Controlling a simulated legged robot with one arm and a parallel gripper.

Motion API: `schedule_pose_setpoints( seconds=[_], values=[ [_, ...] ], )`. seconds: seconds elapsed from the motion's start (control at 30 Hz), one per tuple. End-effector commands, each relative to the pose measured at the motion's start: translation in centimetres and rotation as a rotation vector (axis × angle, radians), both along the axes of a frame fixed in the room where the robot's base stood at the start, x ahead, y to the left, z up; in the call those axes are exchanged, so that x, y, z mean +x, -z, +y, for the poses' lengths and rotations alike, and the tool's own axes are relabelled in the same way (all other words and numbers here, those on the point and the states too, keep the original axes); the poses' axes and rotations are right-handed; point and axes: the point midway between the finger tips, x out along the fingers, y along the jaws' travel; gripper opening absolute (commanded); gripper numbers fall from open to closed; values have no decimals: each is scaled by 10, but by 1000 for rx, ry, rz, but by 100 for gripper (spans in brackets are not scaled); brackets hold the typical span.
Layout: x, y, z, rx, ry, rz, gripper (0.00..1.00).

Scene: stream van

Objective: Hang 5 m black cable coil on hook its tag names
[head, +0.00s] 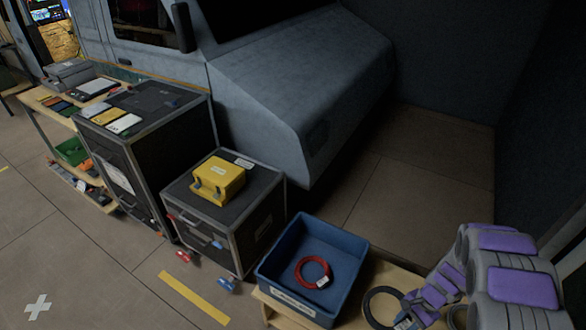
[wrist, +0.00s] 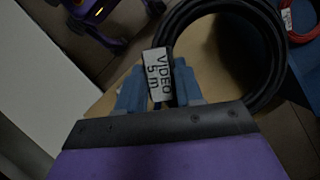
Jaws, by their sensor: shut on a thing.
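The black cable coil (head: 370,303) is at the bottom right of the head view, partly hidden by my arm. In the wrist view the black coil (wrist: 277,85) is large and close. Its white tag (wrist: 159,75) reads "VIDEO 5 m". My gripper (wrist: 160,92) is shut on the coil at the tag, with a blue finger on each side. My gripper (head: 407,318) is low at the right in the head view. No hook shows in either view.
A blue tray (head: 262,272) with a red coil (head: 300,270) stands on a wooden bench (head: 397,276) beside the black coil. Black cases (head: 150,140) and a yellow box (head: 217,179) stand left along the van (head: 290,80).

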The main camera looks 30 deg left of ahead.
Motion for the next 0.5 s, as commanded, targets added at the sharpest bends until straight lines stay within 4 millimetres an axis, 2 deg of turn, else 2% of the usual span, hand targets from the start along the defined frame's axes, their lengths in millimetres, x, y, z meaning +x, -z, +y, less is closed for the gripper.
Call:
schedule_pose_setpoints(
  seconds=[0.03,0.4,0.5],
  values=[
    [6,-15,-6,1,-69,-8,0],
    [33,-105,-43,2,-513,-5,0],
    [38,-116,-46,6,-558,-1,0]
  ],
)
